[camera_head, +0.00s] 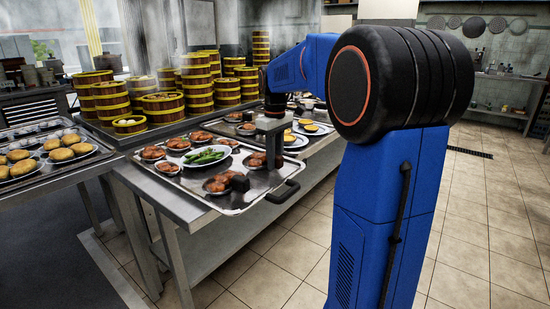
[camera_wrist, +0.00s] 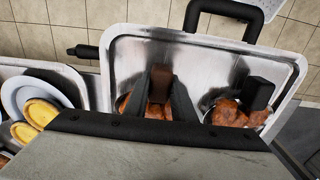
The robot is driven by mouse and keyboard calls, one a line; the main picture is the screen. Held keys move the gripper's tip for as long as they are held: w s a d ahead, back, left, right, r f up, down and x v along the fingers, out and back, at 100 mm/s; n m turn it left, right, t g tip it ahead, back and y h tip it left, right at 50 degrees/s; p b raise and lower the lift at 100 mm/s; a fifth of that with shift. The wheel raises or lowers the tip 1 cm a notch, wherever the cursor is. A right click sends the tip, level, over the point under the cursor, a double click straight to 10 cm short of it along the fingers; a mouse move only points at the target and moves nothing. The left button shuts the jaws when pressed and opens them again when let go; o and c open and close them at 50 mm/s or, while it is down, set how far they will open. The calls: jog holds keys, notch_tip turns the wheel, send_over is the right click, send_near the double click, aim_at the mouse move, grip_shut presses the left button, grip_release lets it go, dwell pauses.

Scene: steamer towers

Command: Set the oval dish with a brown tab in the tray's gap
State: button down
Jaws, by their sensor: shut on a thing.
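My gripper (camera_wrist: 163,98) is shut on a brown tab (camera_wrist: 159,78) of a dish. The dish (camera_wrist: 157,110) holds reddish-brown food, and the fingers and gripper body partly hide it, so its oval shape is unclear. In the head view my gripper (camera_head: 274,152) points down over the right side of the silver tray (camera_head: 226,209). The held dish (camera_head: 256,160) shows beside the fingers there. I cannot tell whether it touches the tray. A dish with a black tab (camera_wrist: 258,92) sits beside it on the tray. Bare tray metal (camera_wrist: 200,60) shows around the held dish.
Steamer towers (camera_head: 197,85) stand behind. A tray of buns (camera_head: 60,154) is at left.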

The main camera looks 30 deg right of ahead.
jog(key=shift+f, duration=0.4)
dwell(0.6)
jog(key=c, duration=1.4)
grip_release()
notch_tip(320, 180, up, 17)
jog(key=shift+r, duration=0.15)
